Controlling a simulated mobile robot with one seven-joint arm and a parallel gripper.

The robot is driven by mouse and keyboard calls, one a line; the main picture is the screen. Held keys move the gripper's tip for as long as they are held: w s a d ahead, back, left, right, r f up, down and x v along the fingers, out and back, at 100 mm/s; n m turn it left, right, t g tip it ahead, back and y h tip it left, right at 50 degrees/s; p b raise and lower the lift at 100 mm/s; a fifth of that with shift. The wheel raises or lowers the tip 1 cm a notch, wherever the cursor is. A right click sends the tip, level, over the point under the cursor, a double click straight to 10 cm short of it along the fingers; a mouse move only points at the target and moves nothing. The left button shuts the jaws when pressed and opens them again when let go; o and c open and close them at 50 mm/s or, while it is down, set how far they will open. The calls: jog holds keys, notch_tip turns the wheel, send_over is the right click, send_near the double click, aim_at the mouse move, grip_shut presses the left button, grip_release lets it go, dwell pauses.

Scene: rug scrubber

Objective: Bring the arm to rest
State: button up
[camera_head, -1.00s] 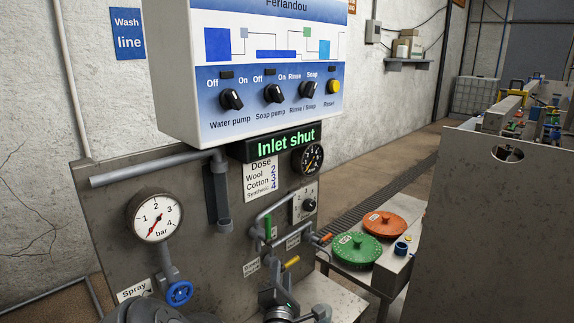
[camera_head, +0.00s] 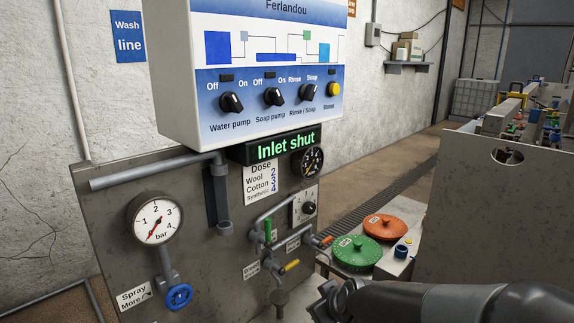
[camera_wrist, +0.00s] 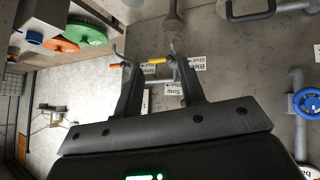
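My gripper (camera_head: 325,301) is at the bottom of the head view, low in front of the steel panel (camera_head: 105,225). My dark arm reaches it from the lower right corner. In the wrist view the two fingers of my gripper (camera_wrist: 153,66) stand apart with nothing held between them. The yellow valve handle (camera_wrist: 156,60) shows beyond the fingertips; it also shows in the head view (camera_head: 291,265), up and left of my gripper. The fingertips are partly hidden in the head view.
A pressure gauge (camera_head: 155,218) and blue handwheel (camera_head: 179,297) are on the panel's left. A green-lettered display reads "Inlet shut" (camera_head: 286,144). Green (camera_head: 357,252) and orange (camera_head: 384,227) lids lie right of the panel. A steel wall (camera_head: 480,220) stands behind my arm.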

jog(key=s+d+r+m+g+h, duration=0.1)
jog(key=s+d+r+m, duration=0.2)
jog(key=s, duration=0.6)
jog(key=s+d+r+m+g+h, duration=0.1)
jog(key=s+d+r+m+g, duration=0.1)
jog(key=s+r, duration=0.3)
jog(key=s+d+m, duration=0.1)
jog(key=s, duration=0.3)
jog(key=shift+d+m, duration=0.3)
jog(key=shift+m, duration=0.1)
jog(key=shift+o, duration=0.2)
dwell(0.7)
